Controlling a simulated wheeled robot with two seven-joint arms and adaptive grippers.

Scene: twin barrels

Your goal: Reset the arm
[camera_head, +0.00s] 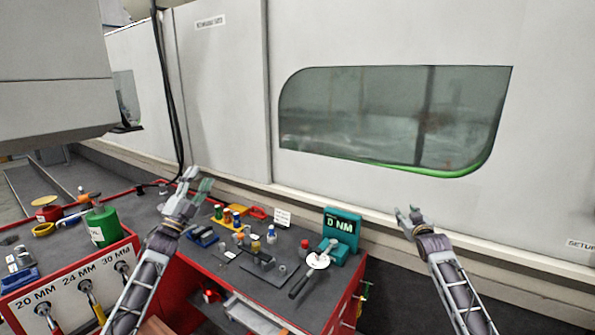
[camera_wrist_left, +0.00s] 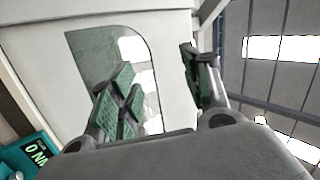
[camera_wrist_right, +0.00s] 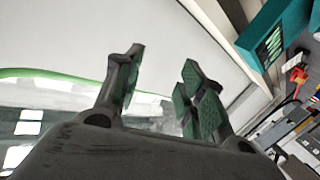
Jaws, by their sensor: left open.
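My left gripper (camera_head: 198,183) is raised over the red workbench, in front of the machine wall. In the left wrist view its green-padded fingers (camera_wrist_left: 158,85) stand apart with nothing between them. My right gripper (camera_head: 408,214) is raised to the right of the bench, below the machine window. In the right wrist view its fingers (camera_wrist_right: 160,85) also stand apart and empty. Both forearms come up from the bottom of the head view. Neither gripper appears to touch anything.
The white machine (camera_head: 225,100) with a window (camera_head: 390,115) rises behind.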

